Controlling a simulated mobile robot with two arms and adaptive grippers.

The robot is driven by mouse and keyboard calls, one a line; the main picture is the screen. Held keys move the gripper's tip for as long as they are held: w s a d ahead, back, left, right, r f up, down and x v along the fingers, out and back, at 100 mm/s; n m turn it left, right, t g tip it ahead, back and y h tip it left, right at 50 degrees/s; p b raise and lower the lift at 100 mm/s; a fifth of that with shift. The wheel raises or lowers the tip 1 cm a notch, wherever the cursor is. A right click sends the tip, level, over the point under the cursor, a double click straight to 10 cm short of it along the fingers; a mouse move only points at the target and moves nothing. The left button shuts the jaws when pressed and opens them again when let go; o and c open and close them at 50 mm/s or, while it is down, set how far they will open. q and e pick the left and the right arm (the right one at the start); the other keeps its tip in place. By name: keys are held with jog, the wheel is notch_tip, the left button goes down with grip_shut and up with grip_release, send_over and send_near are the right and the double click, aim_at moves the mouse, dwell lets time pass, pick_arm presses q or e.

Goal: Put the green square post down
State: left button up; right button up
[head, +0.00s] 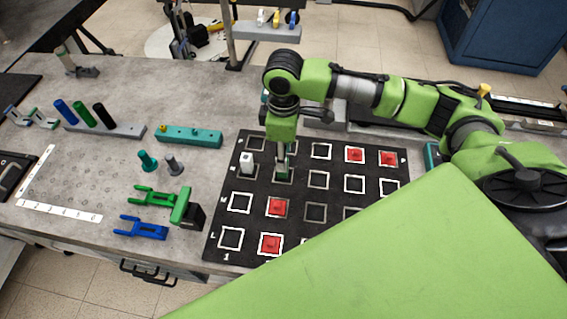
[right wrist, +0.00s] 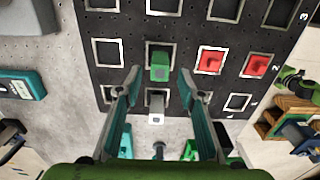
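The green square post (right wrist: 159,68) stands in a white-outlined square of the black mat (head: 302,196). In the right wrist view it is upright between my right fingertips (right wrist: 159,76), with a gap on both sides. My right gripper (head: 283,164) is open over the mat in the head view, and its fingers largely hide the post there. A white post (head: 247,163) stands in the neighbouring square to the left; it also shows in the right wrist view (right wrist: 156,106). My left gripper is not in view.
Red blocks (head: 277,208) sit in several other squares. Left of the mat lie a green fork-shaped part (head: 153,196) and a blue one (head: 141,228). A teal block (head: 189,137) and a rack with coloured cylinders (head: 112,129) stand further back.

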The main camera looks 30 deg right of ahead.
notch_tip(320, 180, up, 7)
jog(key=shift+b, duration=0.35)
jog(key=shift+f, duration=0.2)
